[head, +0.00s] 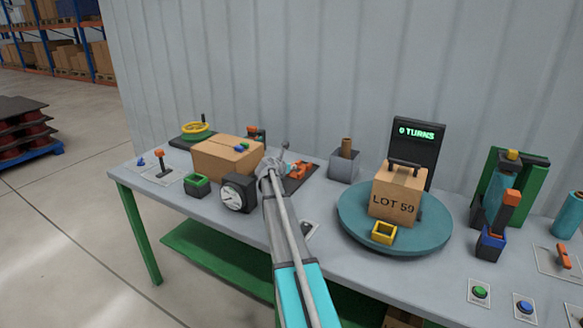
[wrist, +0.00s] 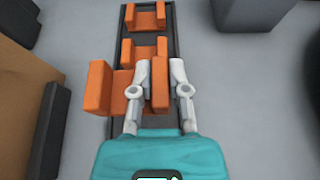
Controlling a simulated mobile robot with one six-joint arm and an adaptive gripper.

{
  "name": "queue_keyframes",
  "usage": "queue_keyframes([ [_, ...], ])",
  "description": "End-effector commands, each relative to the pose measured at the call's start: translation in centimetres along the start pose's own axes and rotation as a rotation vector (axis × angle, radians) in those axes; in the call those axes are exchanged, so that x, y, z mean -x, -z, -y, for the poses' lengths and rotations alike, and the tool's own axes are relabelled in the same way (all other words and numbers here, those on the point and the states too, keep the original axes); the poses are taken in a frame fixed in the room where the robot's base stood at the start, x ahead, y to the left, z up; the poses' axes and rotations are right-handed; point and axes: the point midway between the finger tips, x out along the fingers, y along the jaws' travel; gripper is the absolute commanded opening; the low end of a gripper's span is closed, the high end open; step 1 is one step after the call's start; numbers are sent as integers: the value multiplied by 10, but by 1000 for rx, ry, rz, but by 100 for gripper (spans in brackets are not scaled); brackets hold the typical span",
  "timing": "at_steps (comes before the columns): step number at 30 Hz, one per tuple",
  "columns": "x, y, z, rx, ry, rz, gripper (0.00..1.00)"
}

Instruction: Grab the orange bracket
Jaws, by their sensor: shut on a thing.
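Orange U-shaped brackets lie in a row on a dark rail tray (wrist: 174,20) in the wrist view. The nearest orange bracket (wrist: 98,92) has two upright walls. My gripper (wrist: 161,80) has its pale fingers on both sides of that bracket's right wall and is shut on it. A middle bracket (wrist: 143,51) and a far bracket (wrist: 146,19) sit just ahead of it. In the head view, orange brackets (head: 299,170) show just right of my gripper (head: 275,168). My arm hides part of the tray there, and I cannot tell whether the held bracket is raised.
A cardboard box (head: 222,158) and a dark dial gauge (head: 238,193) stand left of my arm. A grey holder (head: 343,167) stands to the right of the tray. A teal turntable (head: 427,238) carries a box marked LOT 59 (head: 396,192) and a yellow square piece (head: 384,233).

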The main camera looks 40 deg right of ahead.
Motion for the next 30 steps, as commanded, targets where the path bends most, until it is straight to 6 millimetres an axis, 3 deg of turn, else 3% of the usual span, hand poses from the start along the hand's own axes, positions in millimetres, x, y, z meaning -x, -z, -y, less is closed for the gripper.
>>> queue_keyframes([
  [1, 4, -9, 0, 0, 0, 0, 0],
  [9, 10, -23, 0, 0, 0, 0, 0],
  [30, 11, -25, 0, 0, -1, 0, 0],
])
